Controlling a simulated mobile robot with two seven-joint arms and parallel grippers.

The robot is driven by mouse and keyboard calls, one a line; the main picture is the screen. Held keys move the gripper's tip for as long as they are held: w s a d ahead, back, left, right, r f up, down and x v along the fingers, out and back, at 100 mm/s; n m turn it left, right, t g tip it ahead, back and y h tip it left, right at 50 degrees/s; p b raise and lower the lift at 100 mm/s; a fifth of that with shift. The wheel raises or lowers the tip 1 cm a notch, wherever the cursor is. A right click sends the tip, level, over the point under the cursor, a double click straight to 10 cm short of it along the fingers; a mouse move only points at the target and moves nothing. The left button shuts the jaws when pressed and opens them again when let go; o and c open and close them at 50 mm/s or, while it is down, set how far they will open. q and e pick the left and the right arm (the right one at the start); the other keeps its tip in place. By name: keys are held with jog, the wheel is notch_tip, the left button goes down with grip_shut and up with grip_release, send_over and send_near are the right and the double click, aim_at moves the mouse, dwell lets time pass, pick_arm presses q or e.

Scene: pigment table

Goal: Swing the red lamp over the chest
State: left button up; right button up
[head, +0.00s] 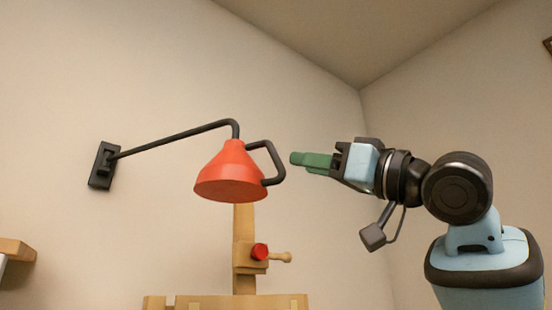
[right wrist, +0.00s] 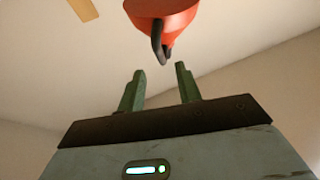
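The red lamp (head: 228,172) hangs from a dark bent arm (head: 180,138) fixed to a black wall bracket (head: 103,166). A black loop handle (head: 274,161) sticks out from the right side of its shade. My right gripper (head: 297,159) points left at the handle, a short gap away from it. In the right wrist view its two green fingers (right wrist: 158,88) are apart with nothing between them, and the red lamp (right wrist: 160,10) and its handle (right wrist: 158,42) lie beyond the fingertips. My left gripper is not in view. I cannot make out a chest.
A wooden stand (head: 244,235) with a red knob (head: 260,251) and a wooden peg rises below the lamp. A wooden shelf edge (head: 18,249) shows at the lower left. The space around the lamp and to its left is clear wall.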

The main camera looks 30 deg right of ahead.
aim_at(276, 159)
jog(key=shift+x, duration=3.95)
grip_shut()
